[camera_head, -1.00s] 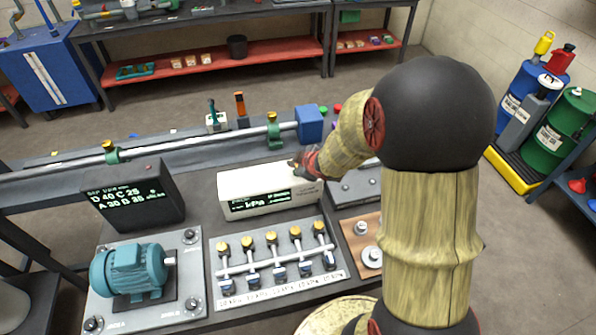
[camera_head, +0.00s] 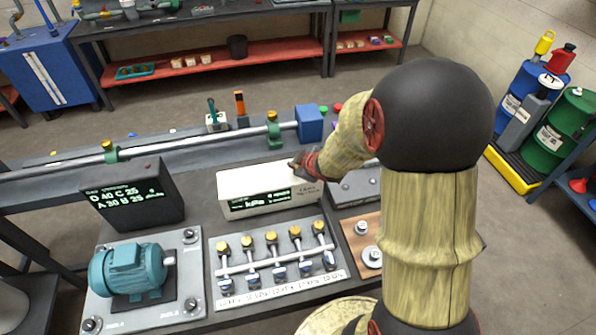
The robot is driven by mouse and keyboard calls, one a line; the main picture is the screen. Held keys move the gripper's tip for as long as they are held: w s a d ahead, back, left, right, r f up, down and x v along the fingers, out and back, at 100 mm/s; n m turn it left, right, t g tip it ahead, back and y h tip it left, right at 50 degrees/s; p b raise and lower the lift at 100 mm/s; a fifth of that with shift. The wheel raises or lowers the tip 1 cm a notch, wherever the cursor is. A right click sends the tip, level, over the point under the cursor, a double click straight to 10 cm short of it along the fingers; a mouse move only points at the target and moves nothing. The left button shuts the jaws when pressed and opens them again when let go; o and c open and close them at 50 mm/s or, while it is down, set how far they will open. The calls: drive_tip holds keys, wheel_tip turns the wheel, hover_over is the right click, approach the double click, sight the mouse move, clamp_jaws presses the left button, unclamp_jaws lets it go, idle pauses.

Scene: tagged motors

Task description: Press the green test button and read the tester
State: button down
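The tester, a cream box with a dark green-lit screen (camera_head: 268,182), stands on the bench. A black display (camera_head: 134,195) at left reads about "D 40 C 25 / A 30 B 25".
A teal motor (camera_head: 127,270) sits on a grey plate at front left. A manifold with several brass-topped valves (camera_head: 275,250) is in front of the tester. A long pipe with a blue block (camera_head: 309,123) runs behind. A wooden plate (camera_head: 361,240) lies at right.

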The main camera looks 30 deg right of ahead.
drive_tip(key=shift+f+b, duration=0.3)
drive_tip(key=shift+f, duration=0.05)
idle(0.8)
drive_tip(key=shift+r, duration=0.15)
drive_tip(key=shift+r+p, duration=0.65)
drive_tip(key=shift+p, duration=0.2)
wheel_tip(320, 180, up, 5)
drive_tip(key=p, duration=0.5)
idle(0.5)
